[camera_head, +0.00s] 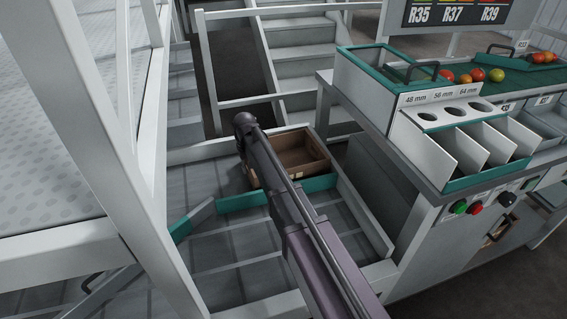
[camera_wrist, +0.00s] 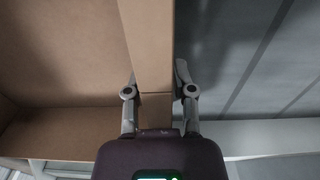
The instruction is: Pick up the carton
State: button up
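The carton (camera_head: 314,150) is an open-topped brown box on the grey slatted surface, left of the sorting bench. My arm crosses in front of its left part, and its end hides my gripper in the head view. In the wrist view the carton (camera_wrist: 60,50) fills the left side, its inside showing. My gripper (camera_wrist: 158,80) straddles one carton wall, a brown strip running up the picture. One finger is on the inner side and the other is on the outer side. The fingertips lie close along the strip's edges; whether they press on it cannot be told.
A teal strip (camera_head: 280,190) runs along the carton's near side. The sorting bench (camera_head: 345,80) with tomatoes, sizing holes and buttons stands at right. A white post (camera_head: 130,170) rises at left. Grey steps (camera_head: 300,50) lie behind. The slatted surface (camera_head: 240,245) nearer me is clear.

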grip_shut()
jog(key=shift+r, duration=0.15)
notch_tip(320, 180, up, 10)
jog(key=p, duration=1)
dwell(0.7)
notch_tip(320, 180, up, 19)
jog(key=p, duration=1.9)
jog(key=shift+r+p, duration=0.25)
jog(key=shift+p, duration=0.1)
notch_tip(320, 180, up, 17)
jog(key=p, duration=1.6)
jog(key=shift+f+p, duration=0.15)
jog(key=shift+p, duration=0.25)
